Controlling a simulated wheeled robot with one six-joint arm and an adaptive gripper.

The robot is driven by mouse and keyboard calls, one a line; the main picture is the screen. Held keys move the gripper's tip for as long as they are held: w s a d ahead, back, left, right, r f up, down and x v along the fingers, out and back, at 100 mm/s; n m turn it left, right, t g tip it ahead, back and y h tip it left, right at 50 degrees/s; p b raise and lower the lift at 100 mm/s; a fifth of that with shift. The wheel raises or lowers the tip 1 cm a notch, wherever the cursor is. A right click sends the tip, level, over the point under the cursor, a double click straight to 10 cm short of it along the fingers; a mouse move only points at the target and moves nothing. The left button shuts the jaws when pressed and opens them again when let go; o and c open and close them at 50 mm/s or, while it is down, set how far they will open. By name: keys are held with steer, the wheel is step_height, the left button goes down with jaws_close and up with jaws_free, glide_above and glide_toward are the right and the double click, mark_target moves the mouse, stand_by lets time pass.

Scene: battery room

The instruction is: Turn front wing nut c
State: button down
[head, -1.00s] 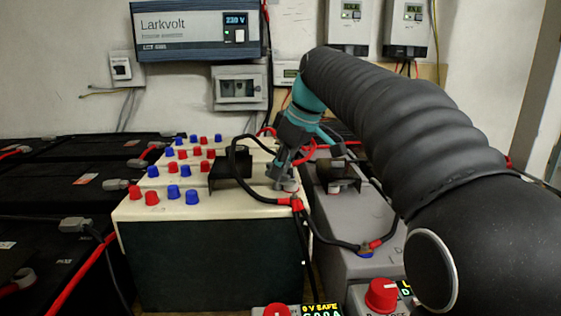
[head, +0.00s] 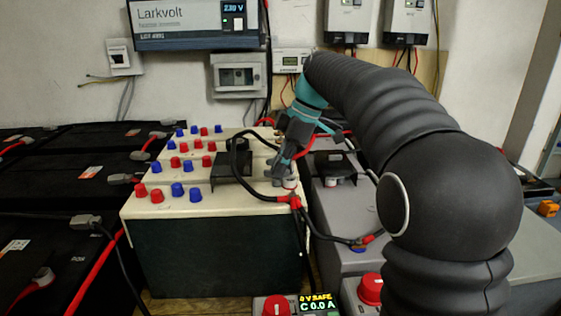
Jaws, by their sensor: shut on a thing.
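My gripper (head: 284,179) points down at the front right corner of the white-topped battery (head: 225,206). Its jaws are shut on a small part at the terminal post there, which I take to be front wing nut c. The fingers hide most of the nut, so its wings and angle cannot be made out. A pale, reddish collar (head: 291,183) shows beside the fingertips. A red-sleeved cable lug (head: 294,202) lies just in front of the gripper.
Red and blue caps (head: 177,190) stand in rows on the battery top, left of a black bracket (head: 232,166). Black cables loop close around my gripper. A grey battery (head: 335,208) stands to the right. A red knob (head: 276,305) and display (head: 316,303) are at the bottom.

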stand_by(0.4)
steer(key=c, duration=1.5)
jaws_free()
steer(key=shift+r, duration=0.1)
steer(key=v, duration=1.2)
steer(key=shift+a, duration=0.1)
